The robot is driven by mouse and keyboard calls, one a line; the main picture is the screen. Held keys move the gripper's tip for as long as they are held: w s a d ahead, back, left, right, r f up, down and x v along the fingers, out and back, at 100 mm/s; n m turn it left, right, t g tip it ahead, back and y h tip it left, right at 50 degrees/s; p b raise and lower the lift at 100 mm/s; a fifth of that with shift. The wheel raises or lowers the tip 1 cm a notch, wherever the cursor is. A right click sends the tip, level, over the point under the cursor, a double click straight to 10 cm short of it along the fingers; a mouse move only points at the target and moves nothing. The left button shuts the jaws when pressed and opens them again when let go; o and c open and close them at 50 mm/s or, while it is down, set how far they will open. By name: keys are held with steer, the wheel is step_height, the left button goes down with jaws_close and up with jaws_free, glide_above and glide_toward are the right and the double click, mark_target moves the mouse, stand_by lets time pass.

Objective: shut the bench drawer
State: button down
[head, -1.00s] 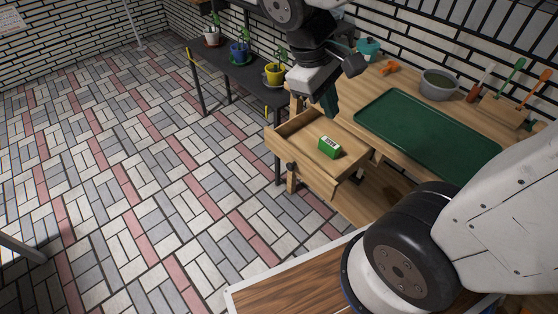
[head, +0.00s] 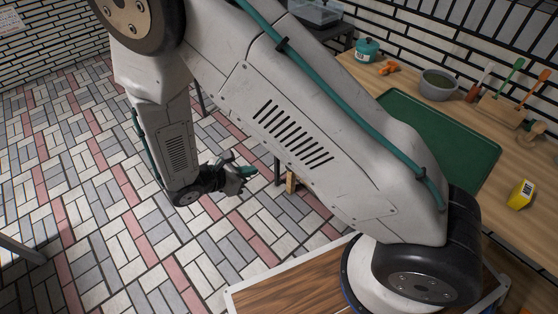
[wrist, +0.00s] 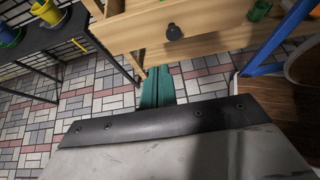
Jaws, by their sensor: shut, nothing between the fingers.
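The bench drawer shows in the wrist view by its pale wooden front (wrist: 215,28) and dark round knob (wrist: 173,32). It stands open: a green box (wrist: 259,9) shows past the front's top edge. In the head view my arm hides the drawer. My gripper (head: 249,170) is to the left of the bench in the head view. Its teal fingers (wrist: 158,72) are shut and empty, pointing toward the drawer front below the knob in the wrist view. I cannot tell whether they touch it.
A dark table (wrist: 35,42) with a yellow pot (wrist: 47,12) and a blue pot (wrist: 9,36) stands left of the drawer. The tiled floor (head: 75,195) is clear.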

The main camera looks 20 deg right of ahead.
steer(key=r+x, duration=0.1)
steer(key=x, duration=1.2)
steer(key=shift+d, duration=0.6)
steer(key=shift+w+r, duration=0.1)
steer(key=shift+w, duration=0.05)
